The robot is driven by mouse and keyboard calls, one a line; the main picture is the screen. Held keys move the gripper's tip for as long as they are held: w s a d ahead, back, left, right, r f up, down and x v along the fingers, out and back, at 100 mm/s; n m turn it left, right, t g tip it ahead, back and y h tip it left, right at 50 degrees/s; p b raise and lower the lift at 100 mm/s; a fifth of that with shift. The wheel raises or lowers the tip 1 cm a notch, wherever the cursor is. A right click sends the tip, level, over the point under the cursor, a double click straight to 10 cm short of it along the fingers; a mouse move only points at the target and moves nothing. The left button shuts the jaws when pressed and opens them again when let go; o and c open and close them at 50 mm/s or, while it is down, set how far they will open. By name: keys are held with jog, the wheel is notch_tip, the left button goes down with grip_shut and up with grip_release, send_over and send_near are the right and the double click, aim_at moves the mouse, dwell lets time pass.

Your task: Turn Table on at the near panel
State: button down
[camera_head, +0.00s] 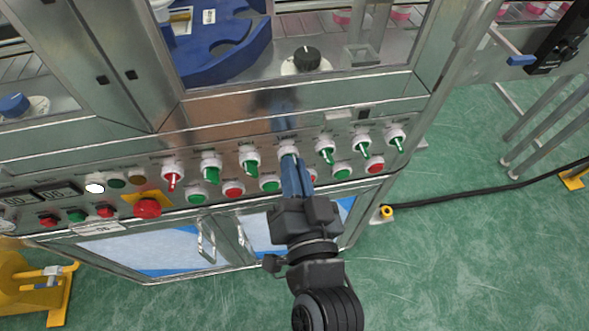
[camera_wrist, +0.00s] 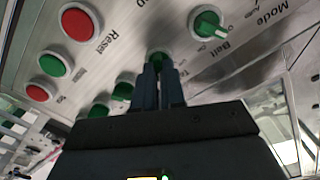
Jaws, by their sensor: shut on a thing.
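The near panel (camera_head: 130,190) runs along the front of the machine with a row of green selector knobs above round push buttons. My gripper (camera_head: 291,163) reaches up to this row from below, with its blue fingers closed together on one selector. That is the Table knob (camera_wrist: 156,57), green, with a label starting "Ta" partly hidden beside it in the wrist view. The fingers (camera_wrist: 160,72) cover most of the knob, so its pointing angle cannot be read. The Belt knob (camera_wrist: 208,23), green with a white pointer line, sits beside it in the wrist view.
Green knobs flank the fingers closely, with one to the left (camera_head: 250,161) and one to the right (camera_head: 326,151). Red and green buttons, such as a red one (camera_head: 234,189), lie just below. A large red button (camera_head: 147,208) is further left.

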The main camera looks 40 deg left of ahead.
jog(key=c, duration=1.2)
grip_release()
jog(key=b+v, duration=0.2)
jog(key=v, duration=0.6)
